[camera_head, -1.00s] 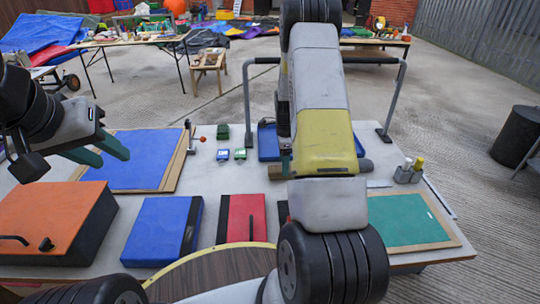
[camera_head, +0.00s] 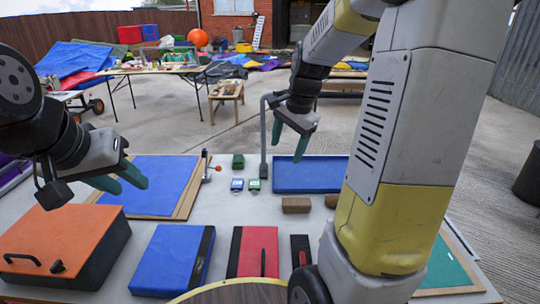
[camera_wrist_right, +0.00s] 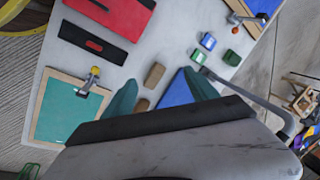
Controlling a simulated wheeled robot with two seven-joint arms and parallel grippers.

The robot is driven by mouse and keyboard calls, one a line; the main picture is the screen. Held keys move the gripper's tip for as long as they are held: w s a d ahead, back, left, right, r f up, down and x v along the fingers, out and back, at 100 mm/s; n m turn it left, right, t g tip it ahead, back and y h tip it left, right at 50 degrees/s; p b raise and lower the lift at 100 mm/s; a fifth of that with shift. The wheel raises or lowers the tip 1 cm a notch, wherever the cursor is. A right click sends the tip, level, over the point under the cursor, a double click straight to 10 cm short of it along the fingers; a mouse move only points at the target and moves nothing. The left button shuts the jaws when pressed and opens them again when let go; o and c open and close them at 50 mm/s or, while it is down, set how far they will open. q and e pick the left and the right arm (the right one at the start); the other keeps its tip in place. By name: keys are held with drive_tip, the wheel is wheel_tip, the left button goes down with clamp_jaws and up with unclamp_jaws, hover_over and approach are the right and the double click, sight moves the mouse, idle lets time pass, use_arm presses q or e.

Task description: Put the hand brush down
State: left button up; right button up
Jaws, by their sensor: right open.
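I cannot make out a hand brush in either view; my right arm hides part of the table. My left gripper (camera_head: 131,187) is open and empty above the blue board at left.
The table holds an orange-topped case (camera_head: 62,240), a blue case (camera_head: 172,260), a red case (camera_head: 252,250), a black panel (camera_head: 300,246) and a green board (camera_head: 447,268). Small green and blue blocks (camera_head: 238,161) stand mid-table.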

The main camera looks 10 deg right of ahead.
drive_tip(key=s+a+r+n+t, duration=0.1)
drive_tip(key=s+a+r+n, duration=0.2)
drive_tip(key=s+n, duration=0.3)
drive_tip(key=s+a+r+n+t, duration=0.2)
drive_tip(key=s+a+r+n, duration=0.2)
drive_tip(key=s, duration=0.8)
drive_tip(key=shift+s+r+n+y, duration=0.3)
drive_tip(key=shift+n+y, duration=0.1)
drive_tip(key=shift+n, duration=0.8)
drive_tip(key=shift+o, duration=0.4)
drive_tip(key=shift+a, duration=0.1)
